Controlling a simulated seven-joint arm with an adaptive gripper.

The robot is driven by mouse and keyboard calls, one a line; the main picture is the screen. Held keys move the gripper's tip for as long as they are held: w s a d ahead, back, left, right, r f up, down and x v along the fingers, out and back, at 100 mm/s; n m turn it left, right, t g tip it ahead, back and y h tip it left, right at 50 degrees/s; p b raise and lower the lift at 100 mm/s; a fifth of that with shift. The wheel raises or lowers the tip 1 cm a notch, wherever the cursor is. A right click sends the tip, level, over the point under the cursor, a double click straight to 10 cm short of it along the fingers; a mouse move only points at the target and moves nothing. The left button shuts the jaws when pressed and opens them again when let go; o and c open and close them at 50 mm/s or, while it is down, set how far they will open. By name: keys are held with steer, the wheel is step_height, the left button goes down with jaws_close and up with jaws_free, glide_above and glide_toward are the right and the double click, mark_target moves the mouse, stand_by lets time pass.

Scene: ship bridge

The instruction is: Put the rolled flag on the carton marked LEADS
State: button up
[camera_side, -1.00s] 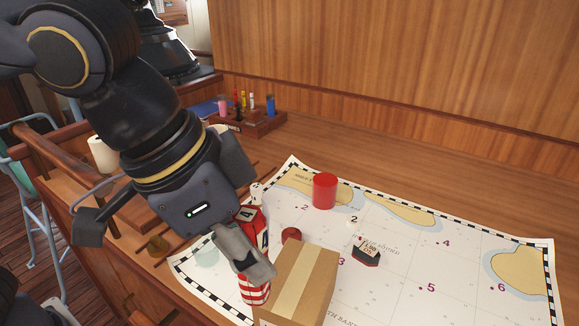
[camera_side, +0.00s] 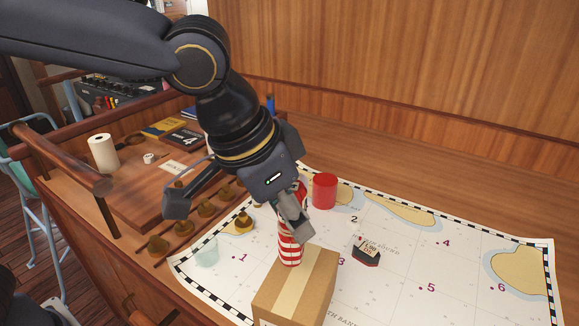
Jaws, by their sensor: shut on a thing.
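The rolled flag (camera_side: 290,249), red and white striped, is upright in my gripper (camera_side: 291,222), which is shut on it. Its upper part is partly hidden by the fingers. A brown cardboard carton (camera_side: 315,292) with a pale tape strip stands on the chart at the bottom middle. Its marking cannot be read from here. The flag's lower end overlaps the back left part of the carton's top in the picture. I cannot tell whether it touches the carton.
A red cylinder (camera_side: 325,190) stands behind on the chart (camera_side: 455,270). A small dark and red labelled block (camera_side: 367,252) sits right of the carton. A clear cup (camera_side: 206,252) and several brass pieces (camera_side: 205,207) are at left. The chart's right side is mostly clear.

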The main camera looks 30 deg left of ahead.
steer(key=shift+w+d+f, duration=0.15)
steer(key=shift+w+f, duration=0.1)
steer(key=shift+f, duration=0.05)
steer(key=shift+s+x, duration=0.15)
steer(key=shift+x, duration=0.85)
steer(key=shift+s+x, duration=0.15)
steer(key=shift+x, duration=0.85)
steer(key=shift+f, duration=0.25)
steer(key=o, duration=1.2)
steer(key=v, duration=1.1)
steer(key=s+a+f+n, duration=0.2)
steer(key=a, duration=0.6)
steer(key=s+a+f+n+t+y, duration=0.1)
steer(key=s+a+f+n, duration=0.1)
steer(key=a, duration=0.7)
steer(key=s+a+f+n+y, duration=0.1)
steer(key=s+a+f, duration=0.2)
steer(key=a, duration=0.6)
steer(key=shift+s+a+n+t, duration=0.1)
steer(key=shift+s+n+t, duration=0.3)
